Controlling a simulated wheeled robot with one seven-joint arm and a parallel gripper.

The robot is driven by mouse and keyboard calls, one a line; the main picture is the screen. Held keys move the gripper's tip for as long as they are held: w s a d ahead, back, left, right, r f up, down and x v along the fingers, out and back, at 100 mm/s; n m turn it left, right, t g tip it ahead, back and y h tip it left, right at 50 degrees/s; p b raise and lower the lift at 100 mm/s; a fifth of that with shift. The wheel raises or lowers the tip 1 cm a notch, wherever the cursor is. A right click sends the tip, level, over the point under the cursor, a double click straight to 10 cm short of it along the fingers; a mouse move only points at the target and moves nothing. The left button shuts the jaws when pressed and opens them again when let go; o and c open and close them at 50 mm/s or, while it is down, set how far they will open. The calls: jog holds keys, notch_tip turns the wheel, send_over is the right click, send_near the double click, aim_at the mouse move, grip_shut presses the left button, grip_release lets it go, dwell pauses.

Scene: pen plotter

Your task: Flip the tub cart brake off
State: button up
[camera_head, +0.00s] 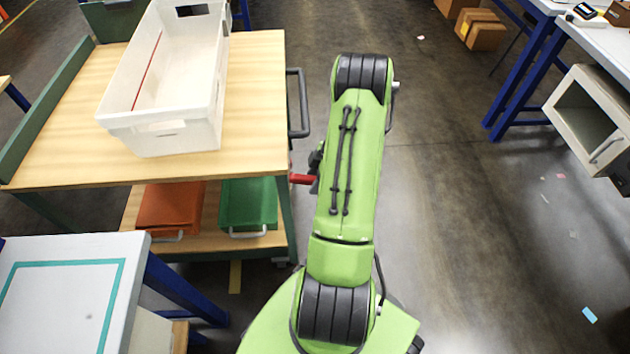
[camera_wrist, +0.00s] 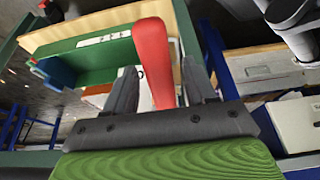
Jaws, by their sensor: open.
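The tub cart (camera_head: 255,100) stands at left with a wooden top and green frame. Its red brake lever (camera_head: 302,179) sticks out from the right side, below the top. In the wrist view the red lever (camera_wrist: 152,55) shows large, between the two dark fingers of my gripper (camera_wrist: 160,88). The fingers are open, with a gap visible on each side of the lever; I cannot tell whether either touches it. In the head view my green arm hides most of the gripper.
A white tub (camera_head: 165,140) sits on the cart top. An orange bin (camera_head: 165,205) and a green bin (camera_head: 250,205) are on the lower shelf. A dark handle (camera_head: 300,105) juts from the cart's right side. A white table (camera_head: 70,250) is near left.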

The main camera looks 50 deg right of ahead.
aim_at(314, 178)
grip_shut()
dwell(0.3)
jog(key=shift+r+g+h+p, duration=0.8)
jog(key=shift+r+g+h, duration=0.3)
jog(key=shift+r+g, duration=0.1)
jog(key=shift+w+a+r+g+h+p, duration=0.1)
jog(key=shift+w+r+g+h+p, duration=0.05)
jog(key=shift+r+g+h+p, duration=0.6)
jog(key=shift+g, duration=0.25)
grip_release()
